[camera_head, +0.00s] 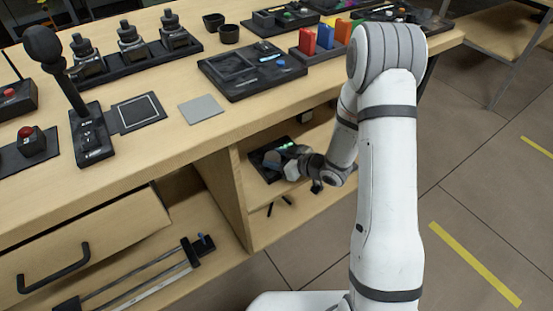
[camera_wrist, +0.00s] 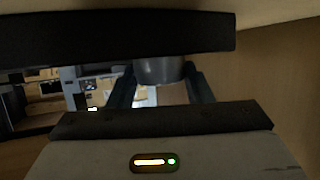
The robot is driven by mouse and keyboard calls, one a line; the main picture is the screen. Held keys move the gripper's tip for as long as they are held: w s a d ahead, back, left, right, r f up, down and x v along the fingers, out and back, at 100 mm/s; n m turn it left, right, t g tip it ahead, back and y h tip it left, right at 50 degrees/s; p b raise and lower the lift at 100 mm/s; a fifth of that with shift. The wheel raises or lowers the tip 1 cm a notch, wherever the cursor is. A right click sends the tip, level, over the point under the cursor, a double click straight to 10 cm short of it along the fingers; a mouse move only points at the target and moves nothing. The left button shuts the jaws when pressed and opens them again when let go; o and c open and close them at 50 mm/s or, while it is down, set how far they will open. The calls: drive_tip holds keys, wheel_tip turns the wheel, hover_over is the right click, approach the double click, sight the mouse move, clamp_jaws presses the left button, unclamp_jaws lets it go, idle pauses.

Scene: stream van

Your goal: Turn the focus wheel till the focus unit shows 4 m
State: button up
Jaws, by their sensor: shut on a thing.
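The focus unit (camera_head: 262,158) is a dark box on the open shelf under the counter in the head view. A small green glow (camera_head: 287,147) shows on it, too small to read. My gripper (camera_head: 289,167) reaches into the shelf in front of the unit. In the wrist view my gripper (camera_wrist: 161,88) has a dark finger on each side of a grey round part, the focus wheel (camera_wrist: 160,71), and is shut on it. The wheel's marks and most of the unit's face are hidden or too dark to read.
The shelf's side panel (camera_head: 222,193) stands left of the unit, with the counter (camera_head: 160,137) above. An open drawer (camera_head: 82,243) with a black handle is at lower left. Trays and levers stand on the counter.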

drive_tip(key=m+t+h+b, duration=0.2)
drive_tip(key=m+h+b, duration=0.1)
drive_tip(key=shift+s+a+f+t, duration=0.25)
drive_tip(key=shift+s+a+t, duration=0.05)
drive_tip(key=shift+t, duration=0.1)
drive_tip(key=shift+r+m+t+h+b, duration=0.15)
drive_tip(key=shift+m+t+h+b, duration=0.45)
drive_tip(key=shift+m+h+b, duration=0.6)
drive_tip(key=o, duration=1)
drive_tip(key=shift+r, duration=0.1)
drive_tip(key=shift+c, duration=0.2)
